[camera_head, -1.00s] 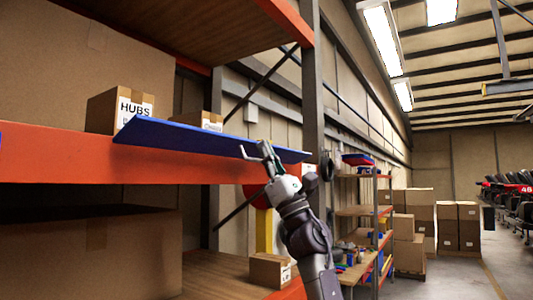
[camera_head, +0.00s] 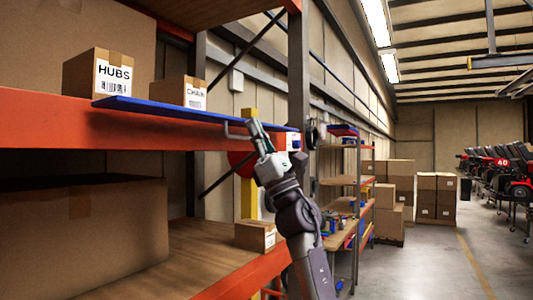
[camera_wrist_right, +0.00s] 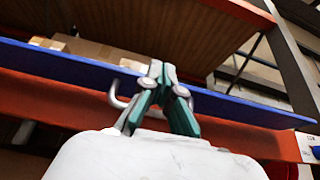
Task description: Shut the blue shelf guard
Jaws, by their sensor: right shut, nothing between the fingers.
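The blue shelf guard (camera_head: 180,112) is a long panel along the front edge of the orange shelf. It shows as a thin, nearly flat band below the boxes. A bent metal handle (camera_head: 236,131) sticks out near its right part. My right gripper (camera_head: 252,118) is shut and empty, with its fingertips at the guard close beside the handle. In the right wrist view the shut green fingers (camera_wrist_right: 160,74) overlap the guard (camera_wrist_right: 62,64), and the handle shows just left of them. Whether the fingers touch it I cannot tell. My left gripper is not in view.
A HUBS box (camera_head: 98,83) and a CHAIN box (camera_head: 184,92) stand on the shelf behind the guard. The orange shelf beam (camera_head: 60,125) runs below it. A grey upright post (camera_head: 299,70) stands at the right end. The aisle floor (camera_head: 430,260) is clear.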

